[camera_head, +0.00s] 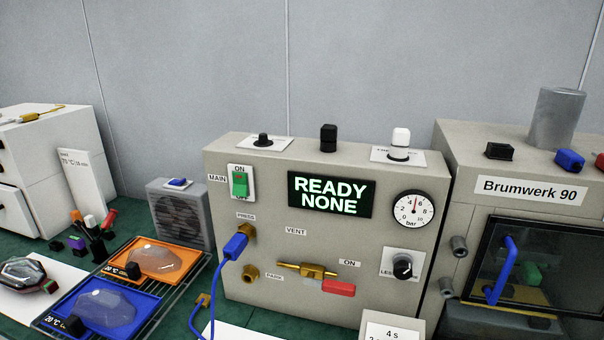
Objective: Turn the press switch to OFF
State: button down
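The press (270,160) is a beige box in the middle of the head view. Its green main switch (240,183) sits at the upper left of the front, in a white plate labelled MAIN, with ON above and a partly hidden OFF below. The display (331,196) reads READY NONE in green letters. My gripper does not show in this view, so nothing is seen near the switch.
A blue connector (235,246) with a cable is at the press port below the switch. A brass valve with a red handle (338,287) and a gauge (413,210) are further right. The Brumwerk 90 oven (460,190) stands right; trays (150,293) lie left.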

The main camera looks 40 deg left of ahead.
aim_at(240, 186)
jog(key=u, duration=1.95)
